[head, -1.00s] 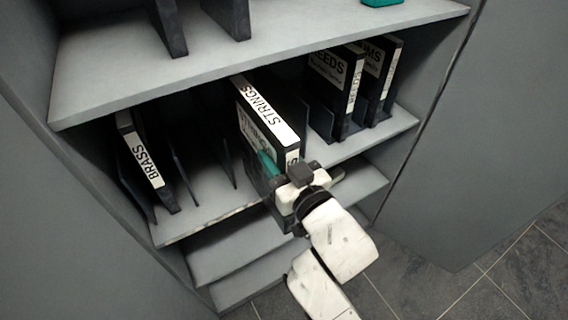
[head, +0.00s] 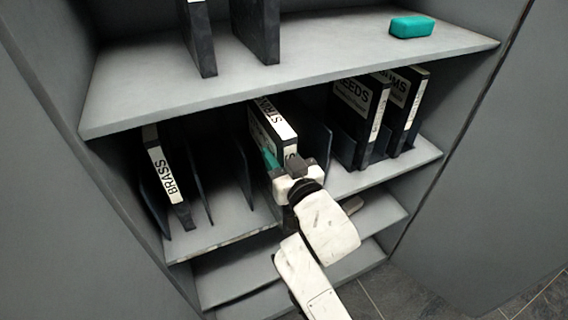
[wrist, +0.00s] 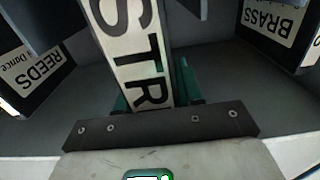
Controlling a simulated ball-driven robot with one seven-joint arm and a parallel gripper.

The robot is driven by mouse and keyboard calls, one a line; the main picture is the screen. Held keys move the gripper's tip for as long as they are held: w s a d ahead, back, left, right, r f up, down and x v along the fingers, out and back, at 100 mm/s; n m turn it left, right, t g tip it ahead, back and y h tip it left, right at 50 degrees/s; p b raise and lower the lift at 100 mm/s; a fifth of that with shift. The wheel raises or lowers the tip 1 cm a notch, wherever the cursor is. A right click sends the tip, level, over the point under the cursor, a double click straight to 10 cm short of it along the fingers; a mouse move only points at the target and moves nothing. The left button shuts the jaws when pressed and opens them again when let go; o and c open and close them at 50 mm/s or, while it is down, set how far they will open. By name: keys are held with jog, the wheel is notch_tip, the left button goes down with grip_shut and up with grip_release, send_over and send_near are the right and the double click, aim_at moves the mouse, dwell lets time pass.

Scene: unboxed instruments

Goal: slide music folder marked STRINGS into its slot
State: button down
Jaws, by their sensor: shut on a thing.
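The STRINGS folder (head: 277,122) is a black binder with a white spine label. It stands between thin dividers on the middle shelf, with its front end near the shelf edge. My gripper (head: 283,166) is shut on the near end of its spine. In the wrist view the label (wrist: 138,50) runs away from the gripper (wrist: 160,105), and teal finger parts show on both sides of the folder. The folder's far end is shaded under the upper shelf, and I cannot tell how deep it sits.
The BRASS folder (head: 162,175) leans at the left of the shelf. The REEDS folder (head: 358,115) and the DRUMS folder (head: 405,105) stand at the right. Dividers (head: 243,170) stand near the held folder. The upper shelf (head: 330,60) overhangs, carrying a teal block (head: 411,27).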

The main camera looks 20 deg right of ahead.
jog(key=shift+w+f+b, duration=0.1)
jog(key=shift+w+b, duration=2.3)
jog(key=shift+w, duration=3.5)
jog(key=c, duration=0.9)
grip_release()
jog(key=shift+o, duration=1.3)
jog(key=shift+f, duration=0.2)
